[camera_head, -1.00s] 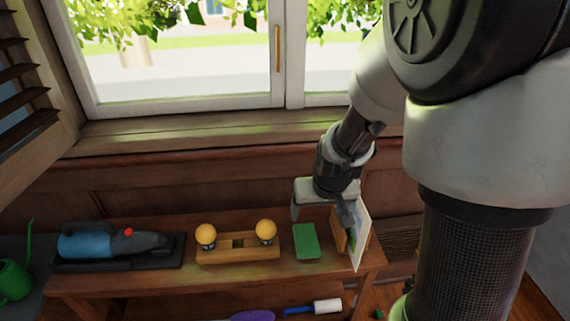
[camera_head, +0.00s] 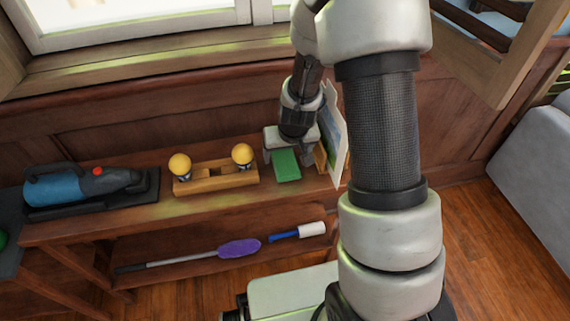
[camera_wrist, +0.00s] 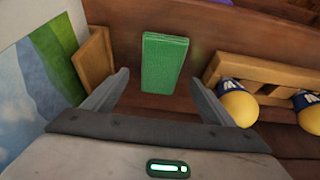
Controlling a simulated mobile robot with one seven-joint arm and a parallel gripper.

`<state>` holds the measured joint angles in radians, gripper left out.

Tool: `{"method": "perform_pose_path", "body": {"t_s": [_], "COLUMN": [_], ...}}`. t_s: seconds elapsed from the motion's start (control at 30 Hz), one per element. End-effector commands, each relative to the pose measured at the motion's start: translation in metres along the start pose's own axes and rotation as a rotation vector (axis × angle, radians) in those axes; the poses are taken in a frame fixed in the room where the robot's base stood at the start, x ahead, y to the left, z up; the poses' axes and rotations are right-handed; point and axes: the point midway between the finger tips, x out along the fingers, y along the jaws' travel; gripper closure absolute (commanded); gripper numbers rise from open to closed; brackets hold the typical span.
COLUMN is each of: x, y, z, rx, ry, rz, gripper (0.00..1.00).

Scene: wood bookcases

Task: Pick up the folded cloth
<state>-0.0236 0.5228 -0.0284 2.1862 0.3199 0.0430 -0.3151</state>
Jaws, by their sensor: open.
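The folded cloth (camera_head: 286,165) is a flat green rectangle lying on the top shelf of the wooden bookcase. In the wrist view the green cloth (camera_wrist: 165,63) lies ahead of the fingertips, roughly centred between them, with a ribbed surface. My gripper (camera_head: 292,158) is over the cloth's back part in the head view. In the wrist view my gripper (camera_wrist: 160,80) has its two grey fingers spread wide with nothing between them. The exact height of the fingers above the cloth is hard to tell.
A picture (camera_head: 333,135) on a wooden stand (camera_wrist: 93,60) is close on one side of the cloth. A wooden holder (camera_head: 216,180) with two yellow-topped items is on the other. A blue handheld vacuum (camera_head: 82,186) sits farther left. A purple duster (camera_head: 238,248) lies on the lower shelf.

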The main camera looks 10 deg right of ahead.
Motion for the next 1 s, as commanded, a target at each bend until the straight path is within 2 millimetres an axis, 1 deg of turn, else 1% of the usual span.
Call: {"method": "perform_pose_path", "body": {"t_s": [0.03,0.13,0.23,0.43,0.47,0.7,0.73,0.93,1.0], "x": [0.012,0.023,0.027,0.027,0.027,0.027,0.027,0.026,0.022], "y": [-0.001,0.000,-0.001,-0.001,-0.001,-0.001,-0.001,-0.001,-0.001], "z": [0.003,0.002,0.001,0.000,0.000,0.001,0.001,0.000,-0.002], "rx": [0.001,0.000,0.000,0.000,0.000,0.000,0.000,0.000,-0.001], "ry": [-0.002,0.000,0.001,0.001,0.001,0.001,0.001,0.001,0.002], "rz": [0.000,0.000,0.000,0.000,0.000,0.000,0.000,0.000,0.000], "gripper": [0.22,0.22,0.22,0.22,0.24,0.64,0.66,0.66,0.66]}}
